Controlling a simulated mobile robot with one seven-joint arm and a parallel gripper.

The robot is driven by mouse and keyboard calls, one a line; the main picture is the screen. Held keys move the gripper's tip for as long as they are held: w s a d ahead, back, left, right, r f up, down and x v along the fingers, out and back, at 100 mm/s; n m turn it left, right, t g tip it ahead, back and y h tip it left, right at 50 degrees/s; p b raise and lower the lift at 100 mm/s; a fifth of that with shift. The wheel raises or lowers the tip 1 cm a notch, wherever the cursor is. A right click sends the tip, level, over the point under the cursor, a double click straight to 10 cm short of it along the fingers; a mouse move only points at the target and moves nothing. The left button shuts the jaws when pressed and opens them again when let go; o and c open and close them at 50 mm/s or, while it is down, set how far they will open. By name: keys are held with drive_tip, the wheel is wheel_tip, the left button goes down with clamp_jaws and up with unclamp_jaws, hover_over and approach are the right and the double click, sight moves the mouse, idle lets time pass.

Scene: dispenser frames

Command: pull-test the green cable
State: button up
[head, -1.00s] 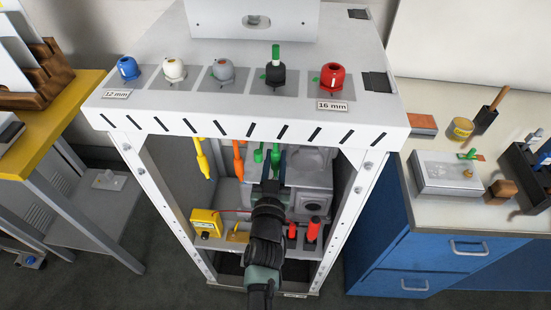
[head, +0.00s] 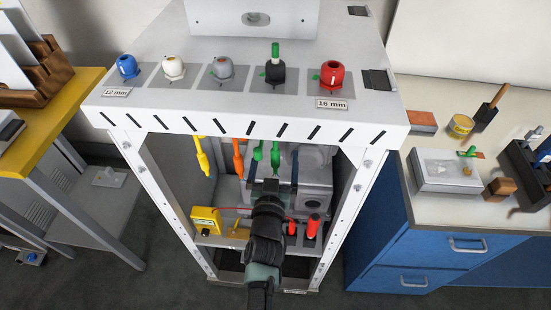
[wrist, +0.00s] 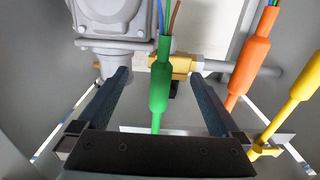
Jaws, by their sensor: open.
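The green cable (head: 275,153) hangs below the front edge of the white panel, under the black gland with the green stub. A second green piece (head: 258,152) hangs just left of it in the head view. My gripper (head: 270,182) is open beneath the panel, close to the green cable. In the wrist view a green sleeve (wrist: 159,88) with thin blue and brown wires stands between the spread fingers of my gripper (wrist: 160,77). Gaps show on both sides of it. The near end of the sleeve is hidden by the gripper body.
The orange cable (head: 238,162) and yellow cable (head: 201,155) hang to the left; both show right of my fingers in the wrist view. A grey motor-like housing (head: 313,180) stands behind. A yellow meter (head: 206,219) and red-handled tools (head: 312,225) sit on the lower shelf. Frame posts flank the opening.

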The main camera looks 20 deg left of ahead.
drive_tip(key=shift+s, duration=0.1)
drive_tip(key=v, duration=0.9)
drive_tip(key=shift+s+d, duration=0.15)
drive_tip(key=shift+s, duration=0.25)
drive_tip(key=shift+r, duration=0.1)
idle(0.3)
